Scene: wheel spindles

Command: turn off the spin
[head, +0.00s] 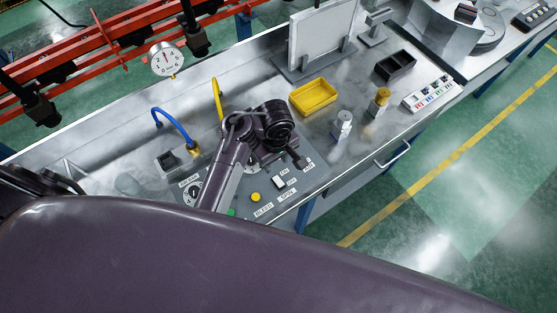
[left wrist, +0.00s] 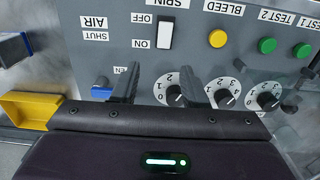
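The white spin switch (left wrist: 165,32) is on a grey control panel, upside down in the left wrist view, between the marks OFF and ON. I cannot tell which side is pressed. It also shows in the head view (head: 278,182), just below my left gripper. My left gripper (left wrist: 158,87) has its two dark fingers apart with nothing between them. They hover over the panel near the dials, on the ON side of the switch, apart from it. In the head view the gripper (head: 294,156) is partly hidden by its own wrist. My right gripper is not in view.
Beside the switch are a yellow bleed button (left wrist: 217,38), a green test button (left wrist: 267,45) and numbered dials (left wrist: 222,92). A blue air handle (left wrist: 102,92) is partly behind a finger. A yellow tray (head: 313,97) and small bottles (head: 343,125) stand on the bench nearby.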

